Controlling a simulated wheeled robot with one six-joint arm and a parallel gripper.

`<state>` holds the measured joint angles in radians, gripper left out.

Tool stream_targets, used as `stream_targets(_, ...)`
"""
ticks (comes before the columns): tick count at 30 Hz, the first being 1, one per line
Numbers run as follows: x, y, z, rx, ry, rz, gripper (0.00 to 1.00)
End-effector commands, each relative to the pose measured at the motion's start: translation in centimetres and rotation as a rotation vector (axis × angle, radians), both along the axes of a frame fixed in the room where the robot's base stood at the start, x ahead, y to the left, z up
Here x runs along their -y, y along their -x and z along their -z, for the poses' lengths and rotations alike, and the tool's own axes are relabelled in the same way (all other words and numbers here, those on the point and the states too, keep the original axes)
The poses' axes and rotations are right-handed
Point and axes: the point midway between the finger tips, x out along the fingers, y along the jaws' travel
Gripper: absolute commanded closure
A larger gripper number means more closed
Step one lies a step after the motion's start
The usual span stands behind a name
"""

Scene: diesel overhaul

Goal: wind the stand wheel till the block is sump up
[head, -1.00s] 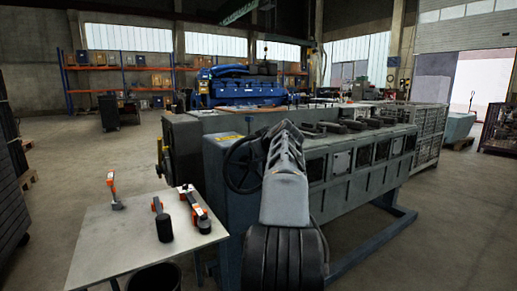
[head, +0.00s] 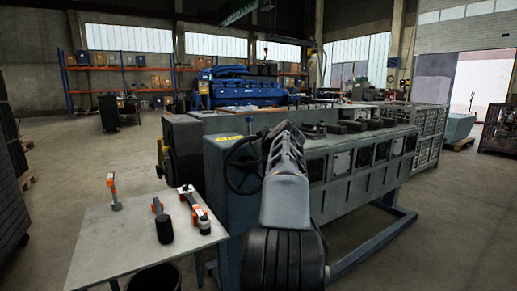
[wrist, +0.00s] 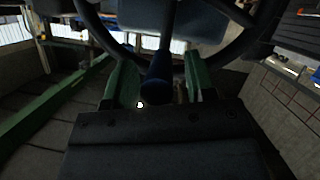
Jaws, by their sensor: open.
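The stand wheel (head: 232,180) is a dark handwheel on the blue-grey stand (head: 232,207), partly hidden by my arm in the head view. The long grey block (head: 345,185) lies level behind it, with square openings along its side and dark parts on top. In the wrist view, my gripper (wrist: 160,82) has its two green fingers apart, one each side of a dark blue bar or handle (wrist: 158,92). I cannot tell whether they touch it. The wheel rim (wrist: 238,45) curves across the top of that view. The head view hides my fingers behind my arm.
The stand's foot (head: 375,243) reaches out along the floor at the right. A blue engine (head: 240,90) stands behind. Open floor lies to the right.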

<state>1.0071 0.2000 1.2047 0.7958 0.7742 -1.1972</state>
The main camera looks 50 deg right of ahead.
Motion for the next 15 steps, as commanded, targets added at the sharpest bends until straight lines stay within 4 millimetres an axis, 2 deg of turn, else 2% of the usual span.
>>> stream_targets(15, -3.9, 8.1, -3.6, 0.0, 0.0, 0.001, 0.49)
